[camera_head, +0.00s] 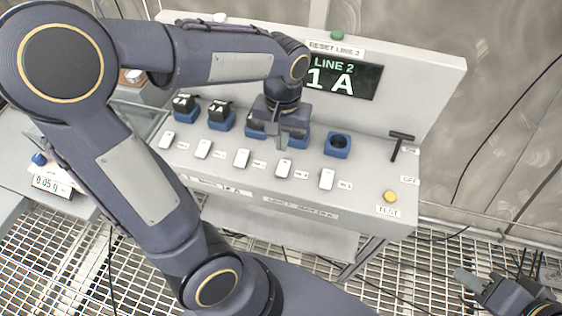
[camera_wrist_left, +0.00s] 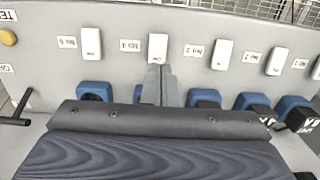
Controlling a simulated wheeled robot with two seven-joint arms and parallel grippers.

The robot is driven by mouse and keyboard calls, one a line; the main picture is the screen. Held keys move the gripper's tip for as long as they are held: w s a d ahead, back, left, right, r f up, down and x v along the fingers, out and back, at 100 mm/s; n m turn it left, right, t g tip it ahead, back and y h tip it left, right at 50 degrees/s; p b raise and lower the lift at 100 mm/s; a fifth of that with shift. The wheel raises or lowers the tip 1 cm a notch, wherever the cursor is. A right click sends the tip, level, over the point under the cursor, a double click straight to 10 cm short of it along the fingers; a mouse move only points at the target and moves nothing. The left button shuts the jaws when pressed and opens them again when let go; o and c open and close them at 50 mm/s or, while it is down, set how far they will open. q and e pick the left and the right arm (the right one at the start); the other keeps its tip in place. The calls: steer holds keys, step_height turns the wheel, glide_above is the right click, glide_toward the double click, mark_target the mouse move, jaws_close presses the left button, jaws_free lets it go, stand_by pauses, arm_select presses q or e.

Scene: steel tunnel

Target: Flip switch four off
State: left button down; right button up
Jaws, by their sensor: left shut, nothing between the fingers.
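Switch four (camera_head: 284,168) is a white rocker, fourth from the left in a row on the grey console (camera_head: 365,205). It also shows in the left wrist view (camera_wrist_left: 157,42), beside its number label, close to the fingertips. My left gripper (camera_head: 285,146) is shut and empty, pointing down just behind switch four in the head view. Its fingers (camera_wrist_left: 160,78) also show in the left wrist view; whether they touch the switch I cannot tell. My right gripper (camera_head: 466,279) is at the lower right, away from the console; its opening is unclear.
White switches stand on both sides, including switch three (camera_head: 241,158) and switch five (camera_head: 327,179). Blue sockets line up behind them; the rightmost socket (camera_head: 338,145) looks empty. A display (camera_head: 343,77) reads LINE 2, 1 A. A black T-handle (camera_head: 400,140) and yellow TEST button (camera_head: 390,197) are right.

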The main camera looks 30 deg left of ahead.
mark_target(280, 172)
arm_select(q)
steer(key=f, duration=0.8)
steer(key=shift+s+f, duration=0.2)
steer(key=shift+f, duration=0.05)
steer(key=shift+f+b, duration=0.35)
steer(key=shift+b, duration=0.05)
steer(key=shift+s+d, duration=0.1)
steer(key=shift+s, duration=0.2)
steer(key=shift+w, duration=0.1)
